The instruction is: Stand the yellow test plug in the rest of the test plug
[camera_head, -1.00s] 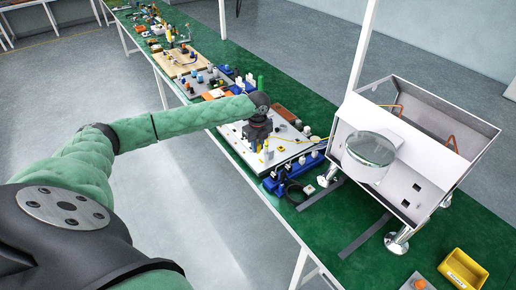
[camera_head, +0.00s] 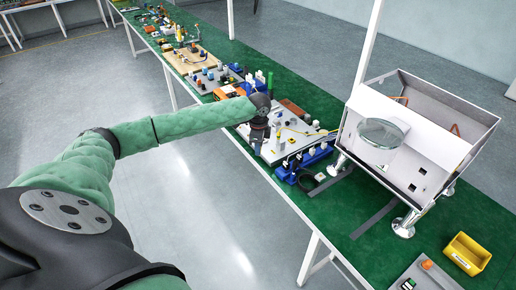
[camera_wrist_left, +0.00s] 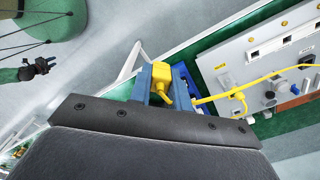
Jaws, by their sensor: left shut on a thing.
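My left gripper (camera_head: 257,148) is over the near-left edge of the pale board (camera_head: 313,132). In the left wrist view its blue-grey fingers (camera_wrist_left: 154,84) are shut on the yellow test plug (camera_wrist_left: 158,76). A yellow cable (camera_wrist_left: 208,98) runs right from near the plug towards the board. The board also shows in the left wrist view (camera_wrist_left: 228,54). I cannot make out the plug's rest for certain. A dark jawed shape (camera_wrist_left: 36,69) near a green rounded part at upper left may be my right gripper; its jaws are too small to read.
A blue rack (camera_head: 312,160) stands along the board's near side, with a black cable coil beside it. A white machine housing (camera_head: 425,125) stands to the right. A yellow bin (camera_head: 467,254) is at lower right. Bare floor lies left of the table.

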